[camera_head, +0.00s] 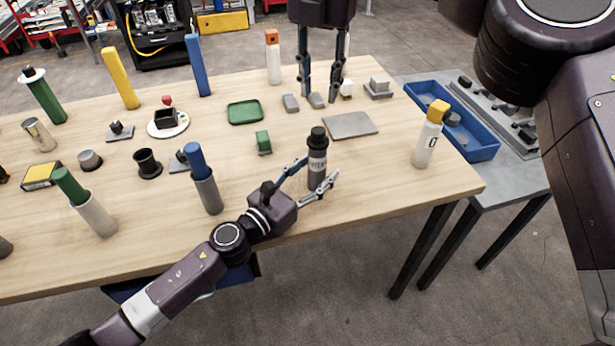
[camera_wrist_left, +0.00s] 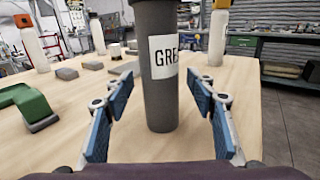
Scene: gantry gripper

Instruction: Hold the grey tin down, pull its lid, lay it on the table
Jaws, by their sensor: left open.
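The grey tin (camera_head: 317,172) is a dark grey cylinder with a pale label, standing upright near the table's front edge. Its black lid (camera_head: 318,137) sits on top. In the left wrist view the tin (camera_wrist_left: 160,100) stands between my left fingers, its label starting "GRE", with gaps on both sides; its top is cut off. My left gripper (camera_head: 319,168) is open around the tin, low on its body. My right gripper (camera_head: 320,98) hangs pointing down behind the tin, fingers apart, with nothing visibly held.
The wooden table (camera_head: 380,200) is clear right of the tin. A flat grey plate (camera_head: 349,125) lies behind it, and a green block (camera_head: 263,143) stands to the left.

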